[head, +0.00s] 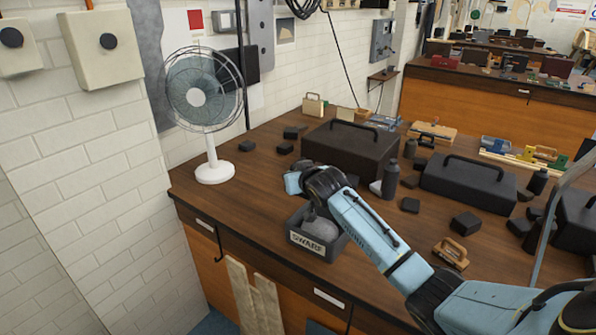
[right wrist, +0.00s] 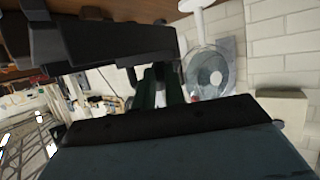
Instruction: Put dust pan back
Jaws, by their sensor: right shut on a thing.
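I cannot pick out a dust pan with certainty. A dark grey box labelled SWARF (head: 316,246) stands on the bench near its front edge, with a rounded grey thing (head: 320,229) showing at its opening. My right arm comes in from the right. Its wrist is above and behind the box, and hides the fingertips in the head view. In the right wrist view my right gripper (right wrist: 160,88) shows as dark fingers close together. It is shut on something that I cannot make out. My left gripper is not in view.
A white fan (head: 213,172) stands at the bench's left end. A large black toolbox (head: 350,152) is just behind my right wrist. A second toolbox (head: 468,185), a dark bottle (head: 391,180) and several dark blocks lie to the right. The bench between fan and SWARF box is clear.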

